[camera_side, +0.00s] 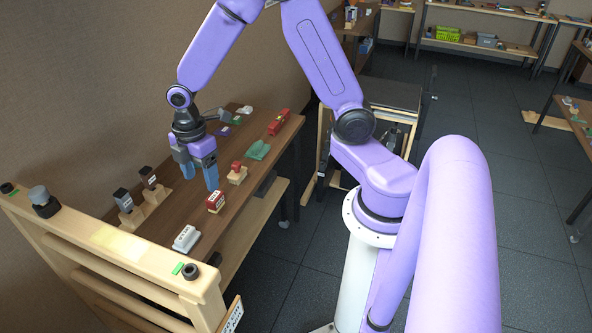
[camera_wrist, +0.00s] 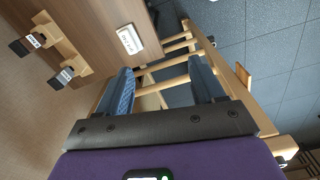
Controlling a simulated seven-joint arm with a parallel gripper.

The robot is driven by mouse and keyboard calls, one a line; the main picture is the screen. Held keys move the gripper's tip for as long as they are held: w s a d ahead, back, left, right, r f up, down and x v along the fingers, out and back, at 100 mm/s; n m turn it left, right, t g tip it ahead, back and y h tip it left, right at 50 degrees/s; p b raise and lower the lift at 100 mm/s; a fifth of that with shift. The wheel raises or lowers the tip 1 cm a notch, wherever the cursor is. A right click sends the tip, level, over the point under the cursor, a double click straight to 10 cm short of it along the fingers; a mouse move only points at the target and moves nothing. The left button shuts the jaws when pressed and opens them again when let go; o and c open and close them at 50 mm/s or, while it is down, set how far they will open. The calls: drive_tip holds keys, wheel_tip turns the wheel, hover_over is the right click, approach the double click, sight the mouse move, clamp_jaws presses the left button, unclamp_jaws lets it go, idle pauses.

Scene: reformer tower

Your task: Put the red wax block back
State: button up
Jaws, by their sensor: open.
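A dark red block with a white labelled face (camera_side: 215,202) lies near the table's front edge in the side view. A smaller red-topped piece on a wooden base (camera_side: 237,172) and a longer red item (camera_side: 278,122) stand farther back; I cannot tell for sure which is the wax block. My gripper (camera_side: 199,178) is open, with blue fingers pointing down above the table, behind and left of the dark red block. Nothing shows between the fingers. In the wrist view my gripper (camera_wrist: 165,88) is open and empty, and no red block shows.
A white labelled block (camera_side: 186,238) lies at the table's near end; it also shows in the wrist view (camera_wrist: 129,39). Two dark-topped stamps on wooden stands (camera_side: 124,201) (camera_side: 149,178) are to the left. A wooden frame (camera_side: 110,240) crosses the near end. A green piece (camera_side: 258,150) lies farther back.

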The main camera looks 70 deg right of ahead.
drive_tip(key=s+r+m, duration=0.1)
drive_tip(key=s+r, duration=0.2)
drive_tip(key=s, duration=0.5)
drive_tip(key=s+r+m, duration=0.1)
drive_tip(key=s+r, duration=0.2)
drive_tip(key=s, duration=0.5)
drive_tip(key=s+a+r+m, duration=0.1)
drive_tip(key=s+r, duration=0.1)
drive_tip(key=s, duration=0.6)
drive_tip(key=shift+r, duration=0.4)
drive_tip(key=shift+a, duration=0.1)
